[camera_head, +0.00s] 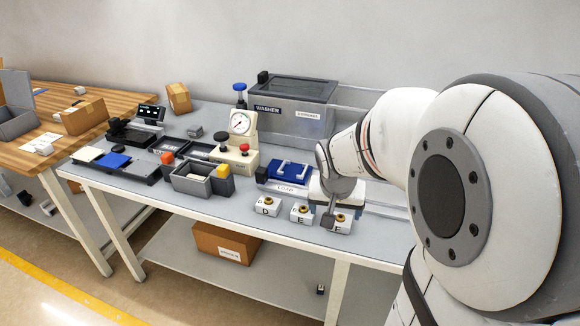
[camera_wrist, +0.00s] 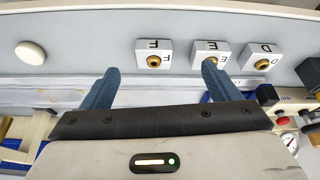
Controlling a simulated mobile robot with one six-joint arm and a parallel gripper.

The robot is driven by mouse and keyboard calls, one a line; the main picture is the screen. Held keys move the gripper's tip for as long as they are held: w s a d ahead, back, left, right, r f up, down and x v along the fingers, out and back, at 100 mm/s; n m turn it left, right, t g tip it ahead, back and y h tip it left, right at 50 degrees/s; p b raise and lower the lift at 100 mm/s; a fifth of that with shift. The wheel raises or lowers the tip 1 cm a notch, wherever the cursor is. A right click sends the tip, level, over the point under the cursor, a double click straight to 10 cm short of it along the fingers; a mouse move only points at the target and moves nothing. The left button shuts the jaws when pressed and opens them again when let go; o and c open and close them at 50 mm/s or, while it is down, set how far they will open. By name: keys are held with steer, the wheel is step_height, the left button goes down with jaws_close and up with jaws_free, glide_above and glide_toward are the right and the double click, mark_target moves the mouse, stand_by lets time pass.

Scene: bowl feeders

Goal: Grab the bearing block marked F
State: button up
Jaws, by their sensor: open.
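The bearing block marked F (camera_wrist: 153,47) is white with a brass ring on top. In the wrist view it lies ahead of my gripper (camera_wrist: 160,68), roughly between the lines of the two blue fingers. In the head view block F (camera_head: 338,226) is the rightmost of three blocks near the table's front edge. My gripper (camera_head: 329,208) is just above and behind it there, partly hiding it. The fingers are spread and empty. Block E (camera_wrist: 210,47) is close to the right fingertip; block D (camera_wrist: 261,50) is beyond it.
A blue fixture (camera_head: 289,172) with light handles stands behind the blocks. The washer (camera_head: 290,105) and a gauge press (camera_head: 240,145) are farther back. A round white object (camera_wrist: 31,53) lies left of F in the wrist view. The table is clear between them.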

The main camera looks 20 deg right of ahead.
mark_target(340, 218)
steer(key=shift+m, duration=0.7)
steer(key=w+d+f, duration=0.1)
steer(key=f, duration=0.1)
steer(key=w+d+f, duration=0.1)
steer(key=w+d, duration=0.1)
steer(key=shift+f+b, duration=0.4)
steer(key=shift+h, duration=0.3)
steer(key=x, duration=0.7)
steer(key=shift+w+r+b, duration=0.15)
steer(key=shift+w+b, duration=0.15)
steer(key=c, duration=1.2)
